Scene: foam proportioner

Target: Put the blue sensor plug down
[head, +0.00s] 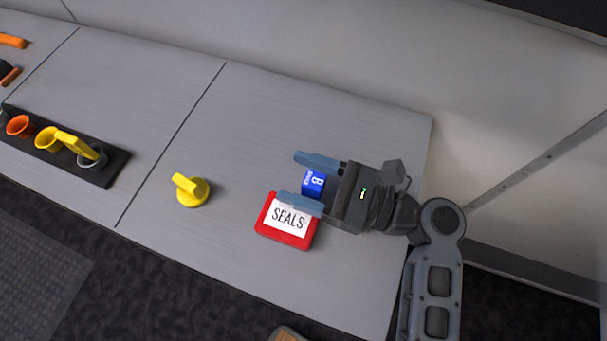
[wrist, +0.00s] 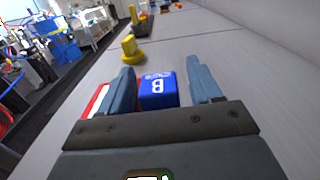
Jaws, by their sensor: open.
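The blue sensor plug (head: 313,182), a small block with a white letter B, is on the grey bench top (head: 370,125). It also shows in the wrist view (wrist: 158,92). My gripper (head: 306,178) is open, with one finger on each side of the plug. In the wrist view both fingers (wrist: 160,88) stand apart from the plug, with the left one nearer to it. The part of the plug towards my palm is hidden.
A red box labelled SEALS (head: 287,239) lies beside the plug, partly under one finger in the head view. A yellow knob-like piece (head: 191,190) stands farther left. A dark rack (head: 115,167) holds coloured cups. The bench behind the plug is clear.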

